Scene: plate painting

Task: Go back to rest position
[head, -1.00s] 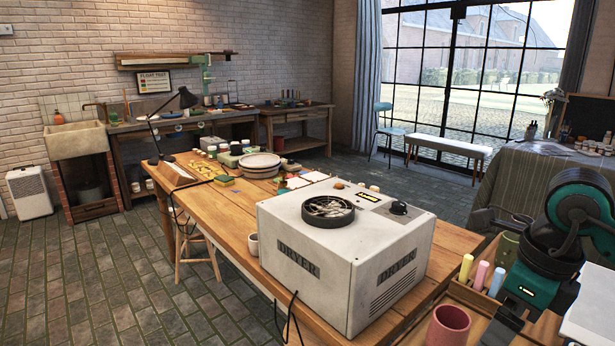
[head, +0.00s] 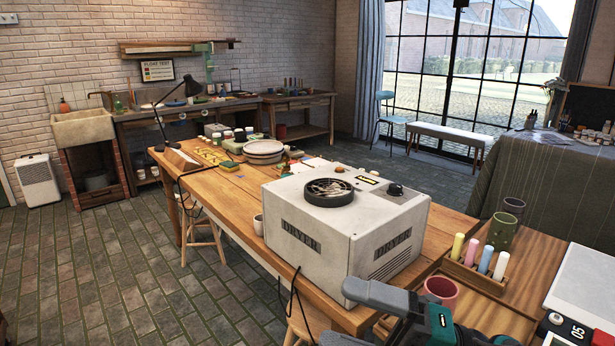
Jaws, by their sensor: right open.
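My right gripper (head: 352,315) is at the bottom edge, with its fingers pointing left. Its two dark grey fingers are apart, with nothing visible between them. It is in front of the white dryer box (head: 310,245) and the wooden table's front edge. Part of it is cut off by the frame's lower edge. My left gripper is not in view.
The wooden table (head: 225,195) also holds stacked plates (head: 264,149). Open brick floor (head: 110,270) lies at left.

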